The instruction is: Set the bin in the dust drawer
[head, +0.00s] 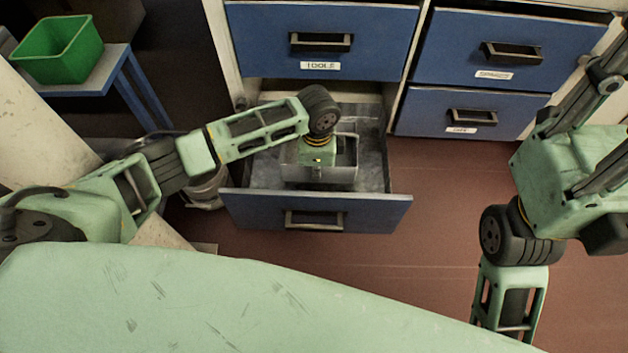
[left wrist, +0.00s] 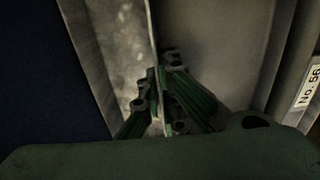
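The open blue-fronted drawer (head: 256,211) stands pulled out below the drawer marked TOOLS; I see no label on its front. A grey metal bin (head: 345,175) is inside the drawer's outline. I cannot tell whether it rests on the drawer floor or hangs just above it. My left gripper (left wrist: 158,98) points down at the bin. In the left wrist view its fingers are close together on either side of a thin upright bin wall. In the head view the fingertips are hidden by the wrist. My right arm is at the right, its gripper out of frame.
A green bin (head: 62,50) stands on a blue-legged table (head: 112,62) at the upper left. The red floor (head: 445,200) right of the open drawer is clear.

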